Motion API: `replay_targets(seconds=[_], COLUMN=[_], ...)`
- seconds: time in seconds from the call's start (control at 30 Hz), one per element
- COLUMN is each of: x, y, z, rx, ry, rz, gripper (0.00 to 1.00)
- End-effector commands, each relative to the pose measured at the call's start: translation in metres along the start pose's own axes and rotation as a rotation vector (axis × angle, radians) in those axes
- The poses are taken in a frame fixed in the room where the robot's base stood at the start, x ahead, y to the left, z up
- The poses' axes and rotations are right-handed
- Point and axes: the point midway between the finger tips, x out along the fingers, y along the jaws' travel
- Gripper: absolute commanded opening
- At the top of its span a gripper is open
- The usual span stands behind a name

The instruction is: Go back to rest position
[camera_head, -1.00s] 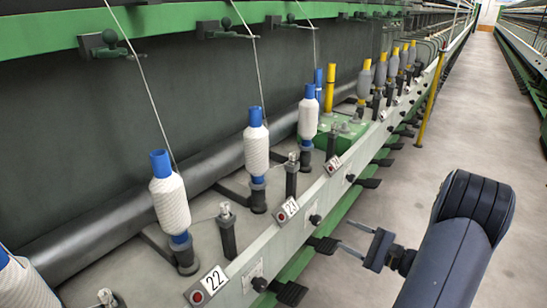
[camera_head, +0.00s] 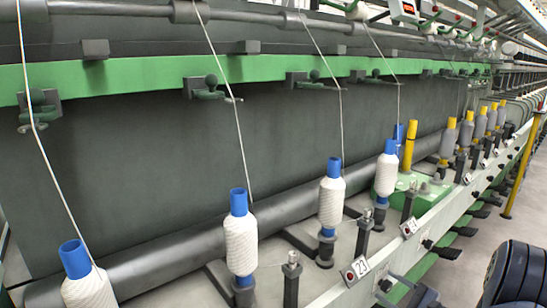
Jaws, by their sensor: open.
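My dark blue-grey arm joint (camera_head: 515,272) shows at the lower right corner, in the aisle beside the machine. My gripper cannot be made out; the arm runs out of the picture at the bottom edge. White yarn bobbins on blue tubes stand upright in a row on the spinning frame: one at the lower left (camera_head: 88,285), one in the middle (camera_head: 240,245), one to its right (camera_head: 331,200) and one farther back (camera_head: 386,173). Threads run up from them.
A yellow post (camera_head: 522,165) stands at the right. A green beam (camera_head: 140,80) crosses above the bobbins. Little aisle floor shows.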

Motion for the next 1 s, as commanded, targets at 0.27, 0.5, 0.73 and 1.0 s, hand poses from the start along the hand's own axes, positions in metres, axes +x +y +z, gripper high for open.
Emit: replay_targets(seconds=[0.27,0.5,0.73,1.0], x=[-0.008,-0.050,-0.090,-0.082], y=[-0.001,-0.002,-0.002,0.003], z=[0.000,0.000,0.000,-0.001], rx=[-0.027,-0.025,-0.026,-0.028], ry=[0.002,0.004,0.003,-0.005], rz=[-0.002,-0.002,-0.002,0.004], gripper=[0.52,0.52,0.52,0.52])
